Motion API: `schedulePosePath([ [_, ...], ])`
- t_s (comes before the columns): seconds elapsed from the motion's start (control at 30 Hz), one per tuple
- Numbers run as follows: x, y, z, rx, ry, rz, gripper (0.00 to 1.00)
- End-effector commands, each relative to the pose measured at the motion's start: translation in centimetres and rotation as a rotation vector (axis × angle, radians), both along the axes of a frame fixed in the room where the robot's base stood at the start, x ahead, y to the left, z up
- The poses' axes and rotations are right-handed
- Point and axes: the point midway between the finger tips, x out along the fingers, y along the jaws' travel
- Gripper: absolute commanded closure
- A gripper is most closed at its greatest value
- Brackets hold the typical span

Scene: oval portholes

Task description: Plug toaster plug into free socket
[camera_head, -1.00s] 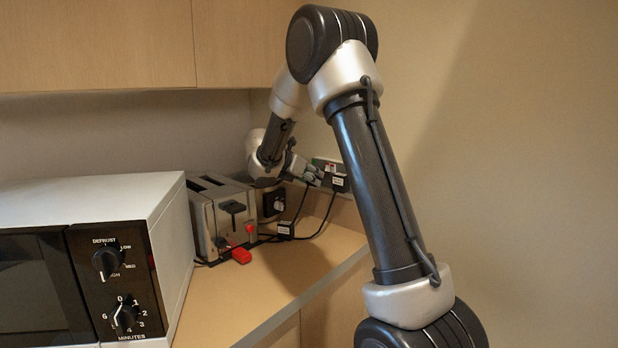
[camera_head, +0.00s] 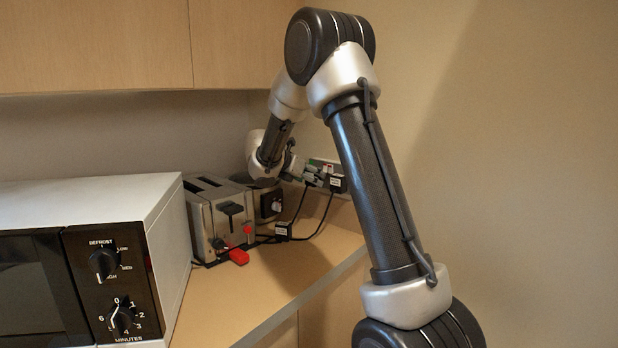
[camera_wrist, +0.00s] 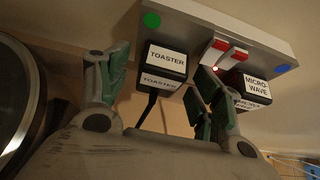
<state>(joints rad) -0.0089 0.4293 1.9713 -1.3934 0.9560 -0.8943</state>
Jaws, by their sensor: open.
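The toaster plug (camera_wrist: 165,65), black with white "TOASTER" labels, sits against the left end of the white socket strip (camera_wrist: 215,30), below its green dot. It appears seated there, though its pins are hidden. Its cord hangs down. The "MICROWAVE" plug (camera_wrist: 248,88) sits at the right end, near the blue dot. My gripper (camera_wrist: 158,90) is open, one green-padded finger on each side of the toaster plug, with gaps beside it. In the head view my gripper (camera_head: 293,170) is at the socket strip (camera_head: 327,167) on the right wall, partly hidden by my arm.
The toaster (camera_head: 218,215) and a dark appliance (camera_head: 268,203) stand left of the socket. A small black labelled plug (camera_head: 283,230) and a red piece (camera_head: 239,256) lie on the counter (camera_head: 270,285). The microwave (camera_head: 85,265) fills the left front. Cupboards (camera_head: 100,45) hang above.

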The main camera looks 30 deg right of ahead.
Motion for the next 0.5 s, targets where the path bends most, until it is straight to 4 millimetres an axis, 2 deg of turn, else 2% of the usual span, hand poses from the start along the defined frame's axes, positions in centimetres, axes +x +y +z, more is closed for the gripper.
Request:
schedulePosePath([
  [0.17, -0.4, 1.4, 0.9, 0.0, -0.003, 0.003, 0.34],
  [0.5, -2.5, 7.3, 4.8, 0.0, -0.002, 0.003, 0.34],
])
